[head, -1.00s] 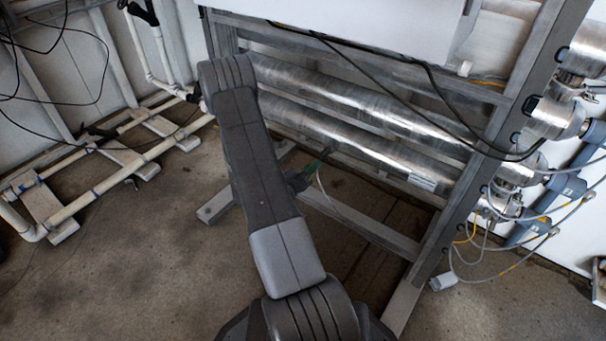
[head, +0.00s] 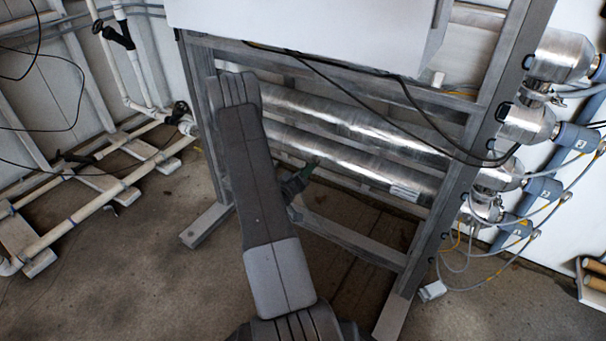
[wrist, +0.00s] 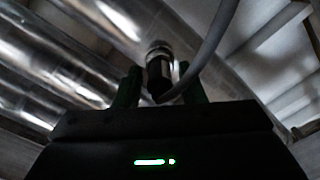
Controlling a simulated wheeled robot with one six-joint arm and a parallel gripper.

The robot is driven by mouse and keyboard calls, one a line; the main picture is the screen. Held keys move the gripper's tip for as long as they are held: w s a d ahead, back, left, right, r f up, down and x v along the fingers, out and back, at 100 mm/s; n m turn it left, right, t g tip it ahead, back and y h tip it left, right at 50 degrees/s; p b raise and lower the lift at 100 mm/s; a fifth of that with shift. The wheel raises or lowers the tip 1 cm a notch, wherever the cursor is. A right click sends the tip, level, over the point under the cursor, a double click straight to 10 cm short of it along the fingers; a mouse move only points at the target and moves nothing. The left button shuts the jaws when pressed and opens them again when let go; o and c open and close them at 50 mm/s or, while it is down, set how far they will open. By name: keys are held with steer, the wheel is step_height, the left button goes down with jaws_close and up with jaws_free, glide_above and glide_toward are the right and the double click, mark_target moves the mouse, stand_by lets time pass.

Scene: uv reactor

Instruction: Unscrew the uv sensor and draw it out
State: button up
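The uv sensor (wrist: 158,72) shows in the wrist view as a small dark cylinder with a silvery ring at its far end, at the underside of a shiny metal tube. A grey cable (wrist: 207,50) curves from its near end to the upper right. My gripper (wrist: 160,84) has one green finger on each side of the sensor, with a narrow gap visible on both sides, so it looks open around it. In the head view my gripper (head: 300,178) shows only as dark and green parts beside my arm, under the lower tube (head: 350,160). The sensor is not discernible there.
A grey metal frame (head: 465,150) surrounds the tubes, with a white cabinet (head: 310,25) above. Blue-grey fittings with cables (head: 545,190) stand at the right. White pipes (head: 100,205) lie on the floor at the left. Floor in front is clear.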

jaws_close()
steer(key=shift+r+n+p, duration=0.1)
steer(key=shift+n+p, duration=0.55)
steer(key=shift+n, duration=0.35)
steer(key=n+p, duration=0.1)
steer(key=n, duration=0.2)
steer(key=shift+s+a, duration=0.15)
steer(key=shift+s, duration=0.15)
steer(key=shift+v, duration=1.1)
steer(key=shift+s+a, duration=0.1)
steer(key=shift+s, duration=0.05)
steer(key=v, duration=0.6)
steer(key=shift+s+a+b, duration=0.25)
steer(key=shift+s+b, duration=0.05)
steer(key=shift+s, duration=0.05)
